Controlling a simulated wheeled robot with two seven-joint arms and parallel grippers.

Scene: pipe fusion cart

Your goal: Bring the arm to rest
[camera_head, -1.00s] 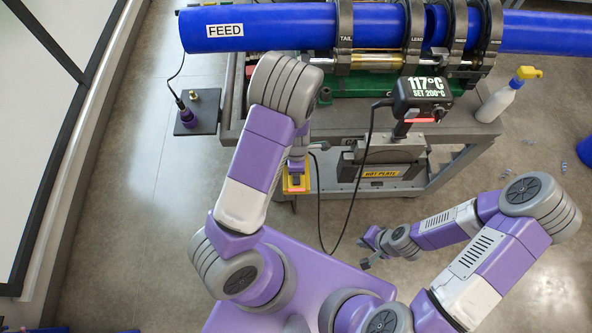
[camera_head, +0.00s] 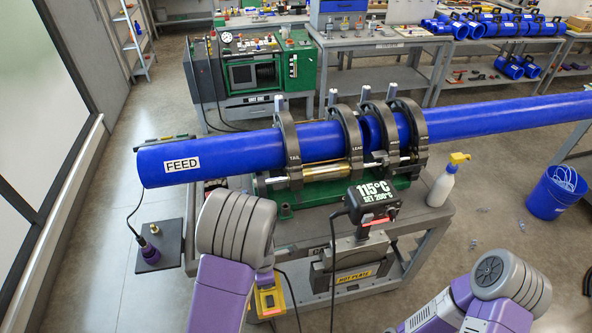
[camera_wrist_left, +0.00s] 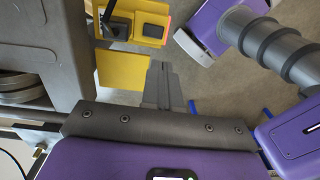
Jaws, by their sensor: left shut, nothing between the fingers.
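My left arm comes up from the bottom in the head view, its large grey joint in front of the cart's left front corner. My left gripper is hidden behind it there. In the left wrist view my left gripper (camera_wrist_left: 163,84) shows with its grey fingers together and nothing between them. A yellow box with a black switch (camera_wrist_left: 140,24) is just beyond the fingertips, apart from them. A yellow box (camera_head: 268,299) also shows beside my arm in the head view. My right arm is bent at the lower right; its gripper is out of view.
The cart (camera_head: 436,222) carries a clamped blue FEED pipe (camera_head: 235,150). A display reading 115°C (camera_head: 374,203) stands above the hot plate (camera_head: 352,277). A spray bottle (camera_head: 441,182) stands at the cart's right end. Cables hang in front. Open floor lies right, with a blue bucket (camera_head: 556,195).

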